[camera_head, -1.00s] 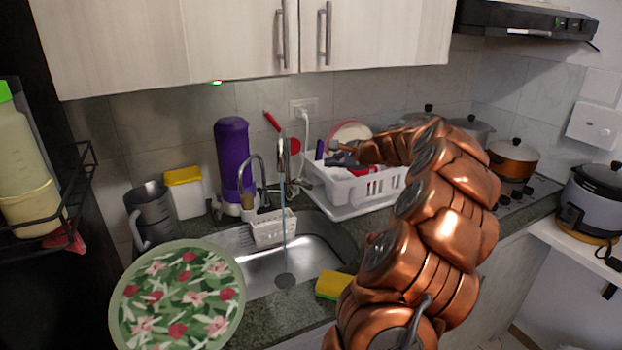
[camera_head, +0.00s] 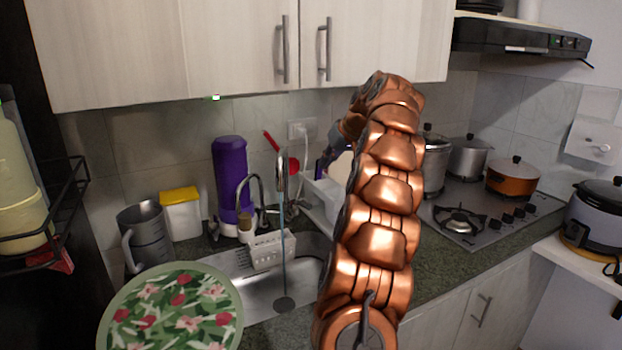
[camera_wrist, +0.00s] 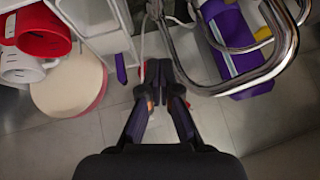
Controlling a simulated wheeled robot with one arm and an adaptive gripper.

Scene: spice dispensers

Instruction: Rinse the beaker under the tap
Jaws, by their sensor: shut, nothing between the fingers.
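The beaker, a dark grey jug with a light handle (camera_head: 148,240), stands upright on the counter left of the sink. The tap (camera_head: 281,172) is a tall chrome pipe with a thin stream of water running into the steel sink (camera_head: 262,300). In the wrist view, curved chrome pipe (camera_wrist: 275,60) crosses the upper right. My gripper (camera_wrist: 158,74) is shut and empty, left of this pipe. In the head view it is near the dish rack, right of the tap and well away from the beaker, largely hidden by my arm.
A floral plate (camera_head: 172,312) stands in front of the beaker. A purple bottle (camera_head: 231,180) and a yellow-lidded container (camera_head: 181,214) stand behind the sink. The white dish rack (camera_head: 320,195) is partly hidden by my arm. A red cup (camera_wrist: 42,30) shows in the wrist view.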

